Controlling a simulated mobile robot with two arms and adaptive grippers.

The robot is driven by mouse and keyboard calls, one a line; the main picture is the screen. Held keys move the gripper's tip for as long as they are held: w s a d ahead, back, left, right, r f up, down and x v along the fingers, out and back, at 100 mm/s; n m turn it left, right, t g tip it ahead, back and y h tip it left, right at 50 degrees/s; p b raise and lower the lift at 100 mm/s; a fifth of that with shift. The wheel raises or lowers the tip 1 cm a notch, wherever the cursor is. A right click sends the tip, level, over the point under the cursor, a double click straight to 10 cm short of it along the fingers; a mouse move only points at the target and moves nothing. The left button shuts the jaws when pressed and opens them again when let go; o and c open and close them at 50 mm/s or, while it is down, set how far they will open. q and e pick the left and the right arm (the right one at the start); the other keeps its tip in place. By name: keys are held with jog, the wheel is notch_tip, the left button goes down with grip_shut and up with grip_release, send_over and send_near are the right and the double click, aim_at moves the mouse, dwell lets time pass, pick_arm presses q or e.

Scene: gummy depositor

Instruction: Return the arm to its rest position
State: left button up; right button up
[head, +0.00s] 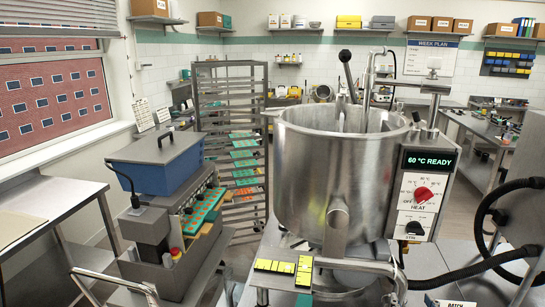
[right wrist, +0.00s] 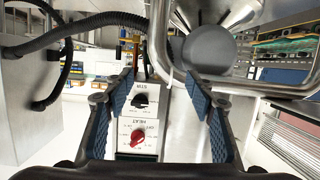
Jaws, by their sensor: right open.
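My right gripper (right wrist: 162,88) shows in the right wrist view. Its two blue-padded fingers are spread apart with nothing between the pads. Beyond them is the control panel, upside down in that view, with a black STIR knob (right wrist: 140,101) and a red HEAT knob (right wrist: 138,137). The fingers appear apart from both knobs. In the head view the panel (head: 420,202) is on the right of the steel kettle (head: 335,165), under a display (head: 430,161) reading 60 °C READY. I cannot make out my right gripper clearly in the head view. My left gripper is out of view.
Black hoses (head: 488,215) run from a grey box at right, close to the panel. A steel tube (right wrist: 160,45) and grey ball (right wrist: 208,50) lie near the right finger. A depositor with blue hopper (head: 155,165) and a tray rack (head: 230,90) stand left.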

jog(key=s+a+f+n+g+y, duration=0.1)
jog(key=s+a+f+g, duration=0.35)
jog(key=s, duration=0.45)
jog(key=s+a+f+n+g+y, duration=0.1)
jog(key=s+a+f+n+g, duration=0.15)
jog(key=s+a+f, duration=0.5)
jog(key=s+a+f+g+y, duration=0.1)
jog(key=s+a+f+g, duration=0.25)
jog(key=s, duration=0.65)
notch_tip(320, 180, down, 34)
jog(key=s+g+b, duration=0.2)
jog(key=b, duration=0.6)
jog(key=s+d+f+b, duration=0.1)
jog(key=s+f+b, duration=0.2)
jog(key=s+f, duration=0.5)
jog(key=s+d+f+b, duration=0.2)
jog(key=s+f, duration=0.7)
jog(key=f, duration=0.5)
jog(key=shift+s+f+n+g+b, duration=0.3)
jog(key=shift+n+g+b, duration=0.05)
jog(key=shift+g+b, duration=0.15)
